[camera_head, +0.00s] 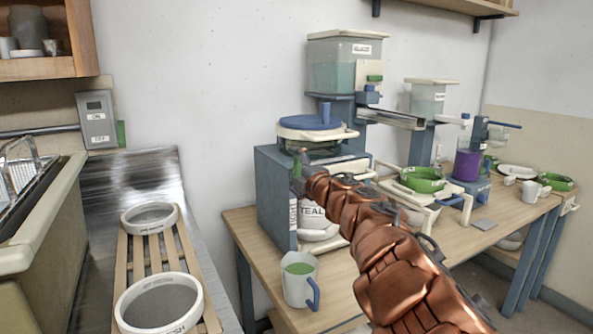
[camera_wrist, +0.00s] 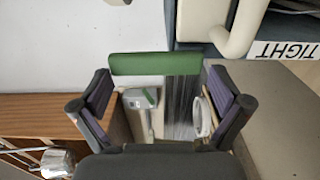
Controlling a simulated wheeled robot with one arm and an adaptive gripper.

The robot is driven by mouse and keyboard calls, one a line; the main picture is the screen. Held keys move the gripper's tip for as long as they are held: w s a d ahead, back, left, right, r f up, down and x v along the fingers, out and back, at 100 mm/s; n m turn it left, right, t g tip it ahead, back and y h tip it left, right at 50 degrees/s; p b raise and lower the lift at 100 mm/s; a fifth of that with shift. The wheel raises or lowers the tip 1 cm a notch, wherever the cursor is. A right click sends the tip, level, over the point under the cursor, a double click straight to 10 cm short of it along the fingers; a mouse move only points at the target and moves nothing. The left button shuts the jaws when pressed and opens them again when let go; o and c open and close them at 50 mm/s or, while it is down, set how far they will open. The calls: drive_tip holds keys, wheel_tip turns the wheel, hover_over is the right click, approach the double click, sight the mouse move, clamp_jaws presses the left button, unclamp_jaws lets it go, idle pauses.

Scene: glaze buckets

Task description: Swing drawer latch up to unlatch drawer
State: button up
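A green bar (camera_wrist: 140,64), which looks like the latch, lies crosswise just beyond my fingertips in the wrist view. A small green piece (camera_head: 297,169) shows at the front of the blue-grey cabinet (camera_head: 272,190) in the head view, beside the end of my arm. My gripper (camera_wrist: 160,82) is open, one finger on each side, with nothing held between them. In the head view my copper-coloured arm covers much of the cabinet front, so the drawer and the latch's mounting are mostly hidden. I cannot tell whether a finger touches the bar.
A cream handle (camera_wrist: 246,28) and a "TIGHT" label (camera_wrist: 286,50) are close on the right in the wrist view. A white jug (camera_head: 300,283) stands below my arm on the wooden table (camera_head: 262,250). Sieves (camera_head: 160,304) lie on slats at left.

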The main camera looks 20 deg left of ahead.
drive_tip(key=shift+d+r, duration=0.15)
drive_tip(key=v, duration=1.1)
drive_tip(key=shift+s+d, duration=0.3)
idle(0.4)
